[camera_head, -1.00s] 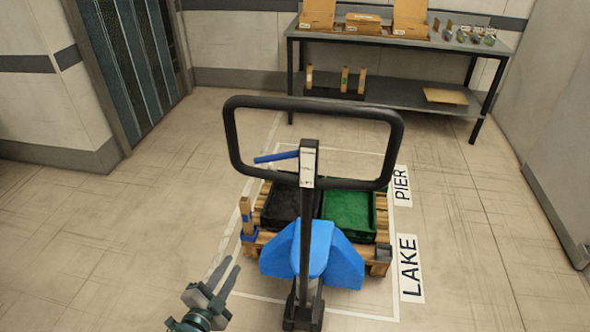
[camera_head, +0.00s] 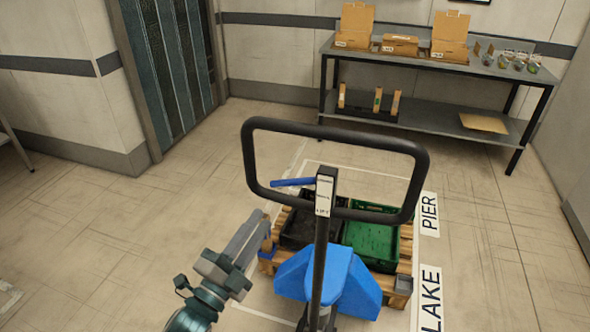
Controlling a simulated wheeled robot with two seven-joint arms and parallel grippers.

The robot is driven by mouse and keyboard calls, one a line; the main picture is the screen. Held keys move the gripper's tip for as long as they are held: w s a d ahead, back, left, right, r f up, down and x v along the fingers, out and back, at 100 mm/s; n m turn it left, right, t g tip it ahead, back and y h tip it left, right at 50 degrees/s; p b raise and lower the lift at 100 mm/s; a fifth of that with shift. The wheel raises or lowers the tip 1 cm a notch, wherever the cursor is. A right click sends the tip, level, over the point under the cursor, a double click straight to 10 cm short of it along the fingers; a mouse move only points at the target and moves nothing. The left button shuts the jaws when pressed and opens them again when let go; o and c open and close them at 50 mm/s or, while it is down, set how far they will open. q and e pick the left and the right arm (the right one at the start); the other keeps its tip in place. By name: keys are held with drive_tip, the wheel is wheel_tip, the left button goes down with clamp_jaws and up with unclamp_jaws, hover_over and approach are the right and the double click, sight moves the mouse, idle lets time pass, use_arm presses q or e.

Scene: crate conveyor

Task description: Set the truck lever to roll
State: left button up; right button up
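The blue lever (camera_head: 292,182) sticks out to the left of the label head on the black post (camera_head: 321,240) of the pallet truck, below the top bar of its black loop handle (camera_head: 340,136). It lies nearly level, its left end slightly lower. My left gripper (camera_head: 258,222) is below and left of the lever, apart from it in the picture. Its fingers point up and right and overlap each other from this angle, so their gap does not show. My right gripper is out of view.
The truck's blue body (camera_head: 330,280) stands before a wooden pallet (camera_head: 405,255) with a black crate (camera_head: 300,230) and a green crate (camera_head: 372,243). A table (camera_head: 430,62) with cardboard boxes stands at the back. Floor labels PIER and LAKE lie right. Floor at left is open.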

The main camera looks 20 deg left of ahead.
sight(293, 182)
use_arm(q)
drive_tip(key=p+x, duration=0.5)
drive_tip(key=x, duration=1.2)
drive_tip(key=shift+p, duration=0.4)
drive_tip(key=shift+f, duration=0.1)
drive_tip(key=shift+c, duration=0.6)
clamp_jaws()
